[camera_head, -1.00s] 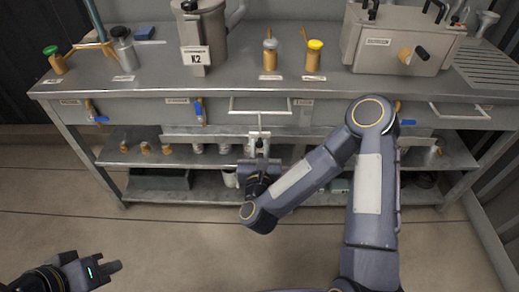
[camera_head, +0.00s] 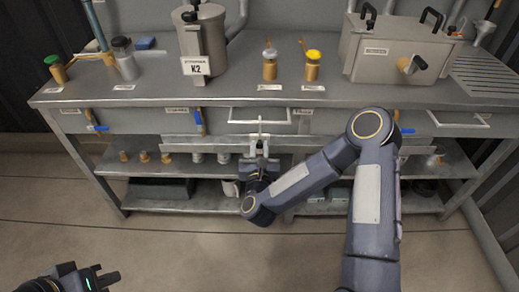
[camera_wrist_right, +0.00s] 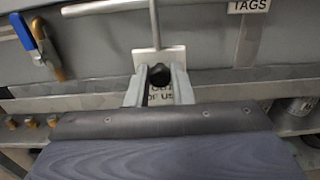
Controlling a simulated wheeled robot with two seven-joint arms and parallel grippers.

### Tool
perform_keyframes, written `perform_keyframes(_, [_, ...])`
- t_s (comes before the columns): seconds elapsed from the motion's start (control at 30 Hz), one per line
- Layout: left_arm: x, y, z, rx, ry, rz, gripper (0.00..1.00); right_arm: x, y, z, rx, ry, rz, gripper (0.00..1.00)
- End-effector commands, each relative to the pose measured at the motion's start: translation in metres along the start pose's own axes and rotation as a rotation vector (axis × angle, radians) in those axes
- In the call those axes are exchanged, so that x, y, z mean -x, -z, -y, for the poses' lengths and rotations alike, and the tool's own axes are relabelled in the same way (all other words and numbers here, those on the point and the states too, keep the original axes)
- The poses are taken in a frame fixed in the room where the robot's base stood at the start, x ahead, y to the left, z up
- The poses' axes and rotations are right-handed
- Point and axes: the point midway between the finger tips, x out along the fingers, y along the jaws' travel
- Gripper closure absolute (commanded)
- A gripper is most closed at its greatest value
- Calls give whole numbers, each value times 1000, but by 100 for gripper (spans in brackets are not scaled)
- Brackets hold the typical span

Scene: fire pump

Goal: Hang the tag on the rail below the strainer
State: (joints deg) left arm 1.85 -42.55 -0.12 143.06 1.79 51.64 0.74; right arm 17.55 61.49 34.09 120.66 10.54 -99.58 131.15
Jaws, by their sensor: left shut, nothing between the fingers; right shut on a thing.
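My right gripper (camera_head: 260,160) is in front of the bench, below the middle drawer handle. It is shut on a pale tag (camera_wrist_right: 160,57), held upright between the fingers; its lettering is partly hidden. A thin grey rod (camera_wrist_right: 154,22) rises from the tag's top and crosses the handle in the right wrist view; I cannot tell if they touch. My left gripper (camera_head: 108,277) is shut and empty at bottom left.
Blue-handled valves (camera_head: 199,122) hang on the bench front. A sign reading TAGS (camera_wrist_right: 249,6) is at upper right of the wrist view. Floor in front is clear.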

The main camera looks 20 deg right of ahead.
Motion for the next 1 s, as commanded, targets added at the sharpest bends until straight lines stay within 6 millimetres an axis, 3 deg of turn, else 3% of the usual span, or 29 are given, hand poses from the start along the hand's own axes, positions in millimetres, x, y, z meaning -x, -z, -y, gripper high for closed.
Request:
perform_keyframes(0.43, [-4,-2,2,0,0,-1,100,0,4,0,0,0,0,92])
perform_keyframes(0.47, [-4,-2,2,0,0,-1,100,0,4,0,0,0,0,78])
perform_keyframes(0.63, [-4,-2,2,0,0,-1,100,0,4,0,0,0,0,56])
perform_keyframes(1.0, [-4,-2,2,0,0,-1,100,6,4,-1,0,-2,-2,54])
